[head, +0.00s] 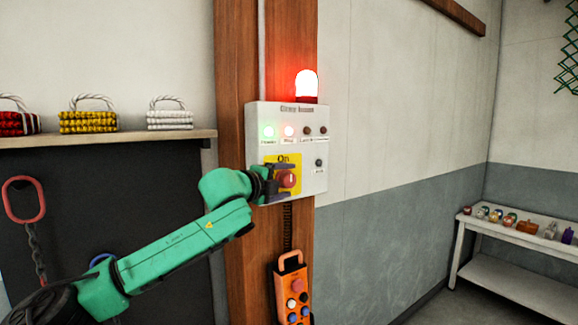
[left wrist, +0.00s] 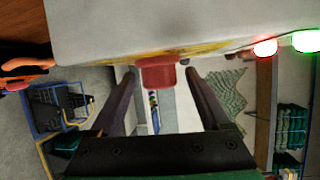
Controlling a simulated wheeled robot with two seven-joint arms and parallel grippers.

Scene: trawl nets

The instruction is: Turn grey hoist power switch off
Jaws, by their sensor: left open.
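The grey hoist control box (head: 318,150) is fixed to a wooden post. Its power switch is a red knob (head: 288,179) on a yellow plate (head: 296,160) whose visible label reads "On". A green lamp (head: 269,132) and a red lamp (head: 289,131) glow on the box. My left gripper (head: 279,182) is at the knob, partly covering the plate. In the left wrist view, the red knob (left wrist: 157,74) sits between the tips of the two open fingers, with a gap on both sides. My right gripper is in neither view.
A red beacon (head: 307,84) glows on top of the box. An orange pendant control (head: 291,290) hangs below it. A shelf (head: 110,138) with rope bundles is at left. A white bench (head: 520,240) with small items stands at right.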

